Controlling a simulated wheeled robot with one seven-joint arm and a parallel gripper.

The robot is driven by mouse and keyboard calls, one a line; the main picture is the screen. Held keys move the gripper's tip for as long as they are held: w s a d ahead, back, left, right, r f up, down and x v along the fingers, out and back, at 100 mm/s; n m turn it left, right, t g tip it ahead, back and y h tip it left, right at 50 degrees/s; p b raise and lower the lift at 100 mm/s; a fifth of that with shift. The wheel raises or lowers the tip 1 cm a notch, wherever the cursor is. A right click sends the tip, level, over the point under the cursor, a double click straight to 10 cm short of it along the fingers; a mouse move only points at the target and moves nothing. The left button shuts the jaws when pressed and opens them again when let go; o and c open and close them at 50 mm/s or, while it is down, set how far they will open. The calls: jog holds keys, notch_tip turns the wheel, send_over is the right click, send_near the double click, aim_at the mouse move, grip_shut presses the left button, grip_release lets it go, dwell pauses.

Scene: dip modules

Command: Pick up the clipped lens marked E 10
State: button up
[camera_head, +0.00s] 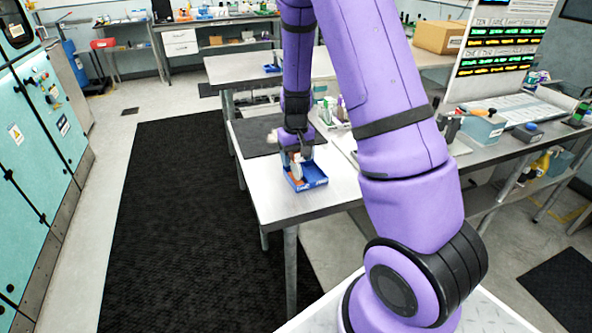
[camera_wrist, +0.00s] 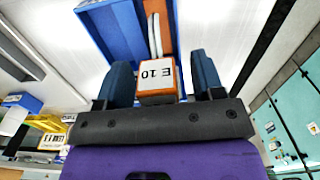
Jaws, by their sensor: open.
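The clipped lens marked E 10 (camera_wrist: 157,72) shows in the wrist view as a block with orange sides and a white face bearing the upside-down label. It stands between the two spread dark blue fingers of my gripper (camera_wrist: 162,62), with a gap visible on each side. In the head view my gripper (camera_head: 294,153) is low over a small blue tray (camera_head: 312,181) near the table's edge. A pale piece shows under the fingers there, its label unreadable. The blue tray also shows in the wrist view (camera_wrist: 103,31), behind the lens.
The tray stands on a light metal table (camera_head: 275,206), with a dark mat (camera_head: 258,136) behind it. Small bottles and holders (camera_head: 333,112) stand to the right. In the wrist view other labelled boxes (camera_wrist: 22,101) lie at left. The table's front is clear.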

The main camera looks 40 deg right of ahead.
grip_shut()
jog(key=shift+r, duration=0.1)
